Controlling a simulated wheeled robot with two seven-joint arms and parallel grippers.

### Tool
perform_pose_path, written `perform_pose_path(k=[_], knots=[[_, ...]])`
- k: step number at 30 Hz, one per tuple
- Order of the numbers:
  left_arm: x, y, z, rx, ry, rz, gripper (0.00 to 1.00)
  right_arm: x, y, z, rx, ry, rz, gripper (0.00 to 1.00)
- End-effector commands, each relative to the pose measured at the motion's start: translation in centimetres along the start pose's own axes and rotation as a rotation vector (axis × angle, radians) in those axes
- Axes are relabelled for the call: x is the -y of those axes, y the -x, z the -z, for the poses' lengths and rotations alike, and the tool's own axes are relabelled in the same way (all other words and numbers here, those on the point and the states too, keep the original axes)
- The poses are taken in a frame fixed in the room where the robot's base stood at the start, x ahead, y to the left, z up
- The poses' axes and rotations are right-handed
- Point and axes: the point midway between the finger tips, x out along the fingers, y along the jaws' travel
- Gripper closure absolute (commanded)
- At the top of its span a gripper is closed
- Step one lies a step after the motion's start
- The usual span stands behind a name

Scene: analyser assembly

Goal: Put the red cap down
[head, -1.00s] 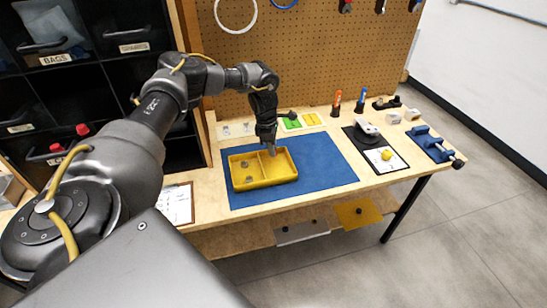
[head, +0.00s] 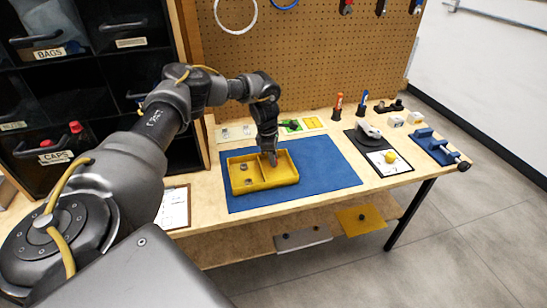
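My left gripper (head: 272,160) points down at the right compartment of the yellow tray (head: 262,186). Its fingertips are at about rim height or just inside, near the far wall. They are small and dark, and I cannot tell whether they are apart or shut. No red cap shows clearly at the fingertips or in the tray. Red round pieces (head: 75,127) show at the left by the shelf bin labelled CAPS. Small grey parts (head: 243,167) lie in the tray's left compartment. My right gripper is not in view.
The tray stands on a blue mat (head: 325,172). Orange (head: 337,104) and blue (head: 362,100) markers stand behind it. A black-and-white board (head: 384,155) and a blue vise (head: 432,145) are at the right. A clipboard (head: 174,208) lies at the left. The mat's right part is clear.

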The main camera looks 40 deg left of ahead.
Motion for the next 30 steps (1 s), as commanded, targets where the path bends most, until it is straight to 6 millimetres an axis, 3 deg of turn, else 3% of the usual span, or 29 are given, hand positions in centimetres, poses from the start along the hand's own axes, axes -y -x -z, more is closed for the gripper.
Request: perform_pose_path(k=[11, 14, 24, 30], knots=[[-0.1, 0.7, -0.1, 0.001, 0.000, -0.002, 0.70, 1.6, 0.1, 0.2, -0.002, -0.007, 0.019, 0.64], [-0.1, 2.0, -0.2, 0.003, -0.001, -0.003, 0.70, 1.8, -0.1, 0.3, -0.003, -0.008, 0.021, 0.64], [-0.1, 9.0, -0.1, 0.003, 0.000, -0.004, 0.70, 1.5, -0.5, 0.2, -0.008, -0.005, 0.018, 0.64], [-0.1, 11.5, -0.1, 0.001, -0.001, -0.002, 0.70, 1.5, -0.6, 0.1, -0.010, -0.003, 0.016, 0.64]])
